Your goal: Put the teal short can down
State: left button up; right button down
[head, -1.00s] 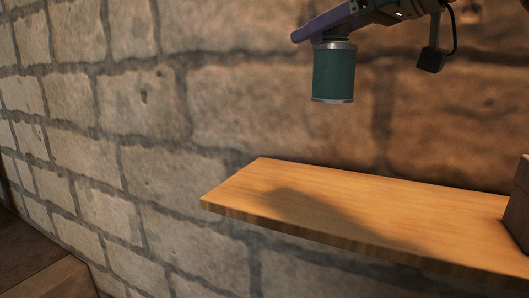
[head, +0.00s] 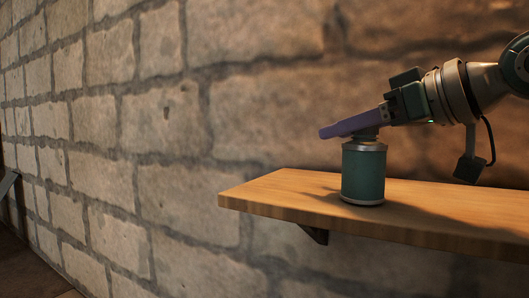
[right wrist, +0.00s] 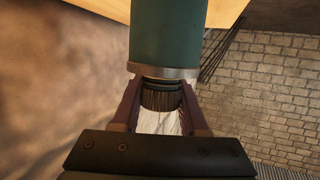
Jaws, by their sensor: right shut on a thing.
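The teal short can (head: 363,174) has silvery rims and a narrower dark neck at its top. My left gripper is not in view.
A rough stone wall (head: 165,110) stands behind the shelf. A dark bracket (head: 314,234) supports the shelf from below. The shelf surface left of the can is clear, ending at a free left edge. My right arm covers the space above the shelf's right part.

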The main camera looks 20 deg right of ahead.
jog(key=shift+f, duration=0.2)
jog(key=shift+c, duration=2.2)
grip_release()
jog(key=shift+r, duration=0.15)
